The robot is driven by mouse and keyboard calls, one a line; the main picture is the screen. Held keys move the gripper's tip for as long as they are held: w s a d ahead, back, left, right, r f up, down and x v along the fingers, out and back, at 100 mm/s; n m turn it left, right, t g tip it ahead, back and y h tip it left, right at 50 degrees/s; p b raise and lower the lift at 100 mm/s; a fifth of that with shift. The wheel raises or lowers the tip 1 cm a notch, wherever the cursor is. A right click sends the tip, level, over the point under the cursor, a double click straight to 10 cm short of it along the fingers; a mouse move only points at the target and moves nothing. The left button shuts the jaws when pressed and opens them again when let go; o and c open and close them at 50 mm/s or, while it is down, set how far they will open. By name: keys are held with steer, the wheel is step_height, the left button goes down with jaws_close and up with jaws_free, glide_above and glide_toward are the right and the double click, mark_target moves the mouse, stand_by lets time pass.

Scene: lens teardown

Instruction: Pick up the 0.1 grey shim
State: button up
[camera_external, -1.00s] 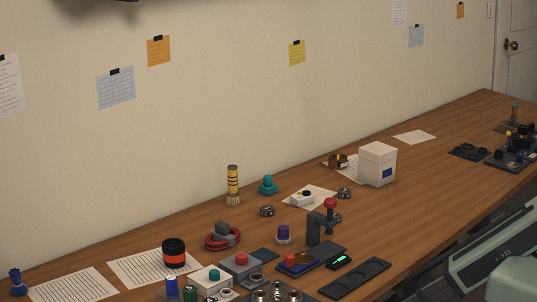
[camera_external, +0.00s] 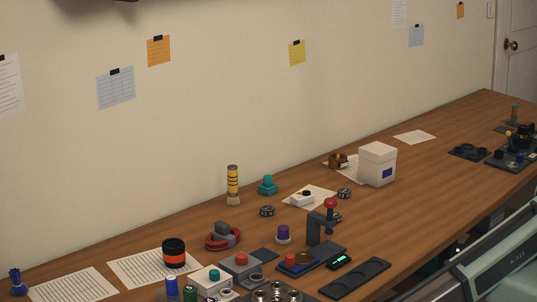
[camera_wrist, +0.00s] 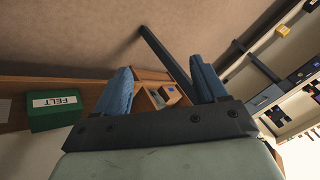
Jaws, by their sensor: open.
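My gripper (camera_wrist: 161,72) shows in the wrist view with its two blue fingers spread apart and nothing between them. Beyond the fingers is a small open wooden compartment (camera_wrist: 149,100) holding a pale object with a blue patch (camera_wrist: 168,95). I cannot pick out a grey shim marked 0.1 in either view. My gripper's fingers do not show in the external view; only a part of my arm is at the lower right.
In the wrist view, a green box labelled FELT (camera_wrist: 57,112) stands at the left.

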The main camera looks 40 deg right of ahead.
steer(key=s+a+r+m+t+y, duration=0.1)
steer(key=s+a+r+m+y, duration=0.15)
steer(key=a+r, duration=0.75)
steer(key=s+a+r+m+t+y, duration=0.1)
steer(key=s+a+r+m+y, duration=0.2)
steer(key=a+r, duration=0.65)
steer(key=w+d+r+n+t+y, duration=0.1)
steer(key=w+d+r+n+t, duration=0.15)
steer(key=w+r, duration=0.65)
steer(key=w+d+r+n+t+y, duration=0.15)
steer(key=w+r+n, duration=0.35)
steer(key=r, duration=0.8)
steer(key=w+d+r+h, duration=0.1)
steer(key=w+d, duration=0.4)
steer(key=w, duration=0.2)
steer(key=w+d+h, duration=0.1)
steer(key=w+d, duration=0.3)
steer(key=w, duration=0.3)
steer(key=m+g+h, duration=0.2)
steer(key=h, duration=0.8)
glide_toward(267, 208)
steer(key=shift+w+a+f, duration=0.15)
steer(key=shift+w+f, duration=0.7)
steer(key=shift+f, duration=0.15)
steer(key=shift+s+x, duration=0.2)
steer(key=shift+x, duration=1.3)
steer(key=shift+s+x, duration=0.2)
steer(key=shift+x, duration=1.3)
steer(key=shift+f, duration=0.15)
